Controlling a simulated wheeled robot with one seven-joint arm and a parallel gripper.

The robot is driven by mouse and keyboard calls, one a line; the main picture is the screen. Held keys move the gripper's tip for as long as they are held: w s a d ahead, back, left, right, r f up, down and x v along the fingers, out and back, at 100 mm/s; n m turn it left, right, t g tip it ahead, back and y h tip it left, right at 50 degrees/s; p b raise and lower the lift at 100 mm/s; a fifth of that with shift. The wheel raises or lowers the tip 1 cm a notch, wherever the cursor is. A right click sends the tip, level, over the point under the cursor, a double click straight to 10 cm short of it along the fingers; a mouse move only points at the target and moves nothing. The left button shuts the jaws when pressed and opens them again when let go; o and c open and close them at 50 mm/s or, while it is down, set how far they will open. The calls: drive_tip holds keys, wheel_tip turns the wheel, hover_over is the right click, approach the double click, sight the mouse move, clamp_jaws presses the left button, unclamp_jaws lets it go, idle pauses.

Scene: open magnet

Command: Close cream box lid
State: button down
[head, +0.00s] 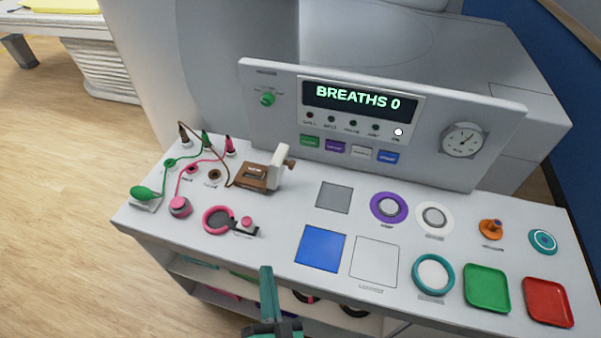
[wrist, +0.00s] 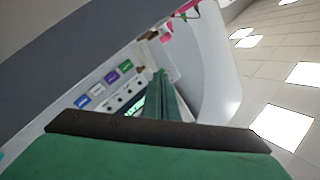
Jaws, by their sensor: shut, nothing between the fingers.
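A small brown box (head: 258,176) stands on the console top, left of the middle. Its cream lid (head: 280,166) stands upright at the box's right side, so the box is open. A brown knob (head: 290,164) sticks out to the right of the lid. My green gripper (head: 266,271) is shut and empty in front of the console's front edge, nearer to me than the box. In the wrist view the closed fingers (wrist: 161,74) point up toward the console panel. The box is too small there to make out clearly.
A pink ring holder (head: 217,220) lies in front of the box, and wires with coloured plugs (head: 205,140) lie to its left. The upright panel (head: 360,105) stands behind. A blue square (head: 321,248) and a grey square (head: 334,197) lie to the right.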

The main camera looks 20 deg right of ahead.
drive_tip(key=w+d+r+m+g+h, duration=0.1)
drive_tip(key=w+d+r+m+h, duration=0.3)
drive_tip(key=w+d+m, duration=1)
drive_tip(key=a+x, duration=0.2)
drive_tip(key=x, duration=0.8)
drive_tip(key=shift+w+r+m+g, duration=0.25)
drive_tip(key=shift+w+m+g, duration=0.05)
drive_tip(key=shift+w, duration=0.4)
drive_tip(key=shift+r, duration=0.1)
